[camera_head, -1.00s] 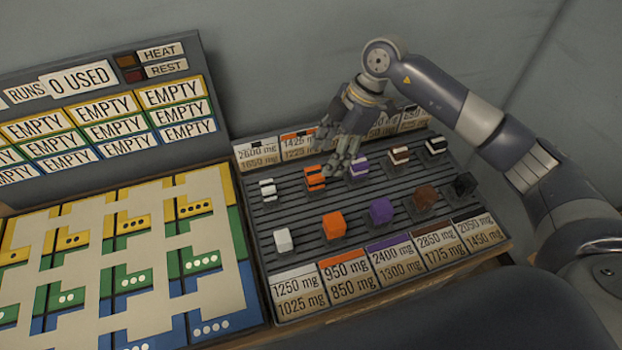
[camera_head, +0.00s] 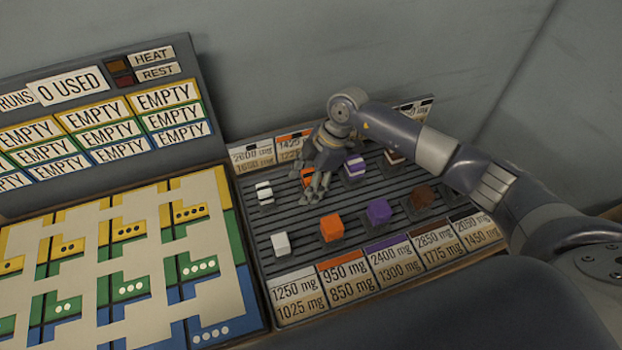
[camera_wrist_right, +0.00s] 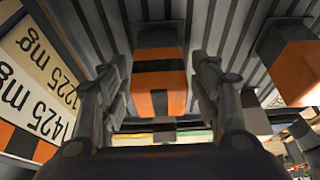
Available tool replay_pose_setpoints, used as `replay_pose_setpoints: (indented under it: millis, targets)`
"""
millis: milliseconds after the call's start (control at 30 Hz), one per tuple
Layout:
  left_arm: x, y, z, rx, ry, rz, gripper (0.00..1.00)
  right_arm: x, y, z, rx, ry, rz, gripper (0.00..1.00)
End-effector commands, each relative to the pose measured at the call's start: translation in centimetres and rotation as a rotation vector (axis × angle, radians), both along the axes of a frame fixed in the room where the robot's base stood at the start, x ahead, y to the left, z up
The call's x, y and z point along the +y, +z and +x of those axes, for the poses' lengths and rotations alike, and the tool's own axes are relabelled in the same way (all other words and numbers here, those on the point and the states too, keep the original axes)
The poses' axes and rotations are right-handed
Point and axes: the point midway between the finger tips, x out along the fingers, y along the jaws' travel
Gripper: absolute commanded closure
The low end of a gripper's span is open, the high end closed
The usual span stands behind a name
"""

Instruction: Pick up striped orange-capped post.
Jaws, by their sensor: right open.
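The striped orange-capped post (camera_head: 308,173) stands in the back row of the ribbed tray (camera_head: 287,213), partly hidden by my right gripper. In the right wrist view the post (camera_wrist_right: 159,80) shows orange with a dark band, between the two fingers. My right gripper (camera_head: 316,190) is open over and around the post, pointing down. In the right wrist view the right gripper's fingers (camera_wrist_right: 160,100) lie on either side of the post, with gaps visible. I cannot tell whether either finger touches it. My left gripper is not in view.
A striped white post (camera_head: 265,193) is to the left and a striped purple post (camera_head: 354,167) to the right. Plain white (camera_head: 281,243), orange (camera_head: 331,227) and purple (camera_head: 378,211) blocks stand in front. A patterned board (camera_head: 130,235) lies left.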

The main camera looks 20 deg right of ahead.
Motion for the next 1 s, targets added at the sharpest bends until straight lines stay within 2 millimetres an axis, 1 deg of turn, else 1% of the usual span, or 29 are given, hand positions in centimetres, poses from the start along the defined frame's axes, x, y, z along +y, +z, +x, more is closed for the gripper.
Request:
replay_pose_setpoints:
  millis: [100,300,333,367,400,467,500,533,833,933,1000]
  targets:
    - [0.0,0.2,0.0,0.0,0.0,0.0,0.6,0.3,-0.9,-0.1,0.001,-0.001,0.0,0.43]
    - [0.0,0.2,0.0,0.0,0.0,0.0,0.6,0.4,-1.0,-0.1,0.0,0.0,0.0,0.43]
    - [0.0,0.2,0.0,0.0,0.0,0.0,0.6,0.4,-1.0,-0.1,0.0,0.0,0.0,0.45]
    - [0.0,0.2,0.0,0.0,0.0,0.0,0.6,0.4,-1.0,-0.1,0.0,0.0,0.0,0.52]
    - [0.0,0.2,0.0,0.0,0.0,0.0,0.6,0.4,-1.0,-0.1,0.0,0.0,0.0,0.61]
    - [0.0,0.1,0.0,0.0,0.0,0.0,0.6,0.3,-1.0,0.0,0.0,0.0,0.0,0.74]
    - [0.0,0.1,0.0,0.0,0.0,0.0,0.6,0.3,-1.0,0.0,0.0,0.0,0.0,0.83]
    - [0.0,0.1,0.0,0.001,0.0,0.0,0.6,0.3,-1.0,0.0,0.0,0.0,0.0,0.87]
    - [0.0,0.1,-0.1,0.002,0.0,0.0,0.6,0.4,-0.7,0.0,-0.002,0.0,0.001,0.87]
    - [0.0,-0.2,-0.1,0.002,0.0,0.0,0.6,0.4,0.3,0.1,-0.006,0.001,0.001,0.87]
    - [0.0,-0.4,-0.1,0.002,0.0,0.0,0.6,0.4,1.5,0.1,-0.008,0.001,0.002,0.87]
